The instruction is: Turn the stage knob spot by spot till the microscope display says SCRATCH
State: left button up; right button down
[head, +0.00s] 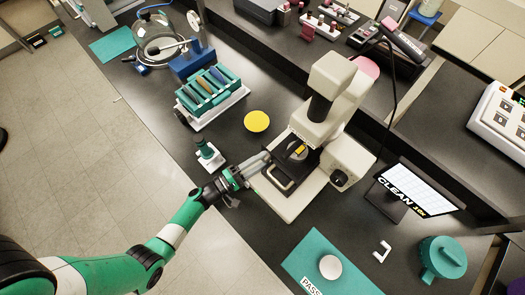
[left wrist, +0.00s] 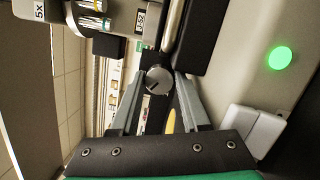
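The cream microscope (head: 330,100) stands right of centre in the head view. Its display (head: 412,190) reads CLEAN, with a small yellow magnification mark beside the word. My left gripper (head: 264,162) reaches in at the left side of the microscope's stage. In the left wrist view the round grey stage knob (left wrist: 158,80), with a dark pointer mark, sits between the tips of my spread left gripper fingers (left wrist: 161,76). I see no clear contact on both sides. The knob is hidden in the head view. My right gripper is not in view.
A slide rack (head: 212,95) and a yellow disc (head: 257,121) lie beyond my gripper. A small white and green object (head: 208,155) stands close by my gripper. A teal PASS mat (head: 305,255) with a white round piece (head: 330,267) lies in front. A teal lidded pot (head: 442,258) is at right.

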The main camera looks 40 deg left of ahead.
pick_arm(q)
jog(key=shift+a+f, duration=0.15)
jog(key=shift+f, duration=0.05)
grip_shut()
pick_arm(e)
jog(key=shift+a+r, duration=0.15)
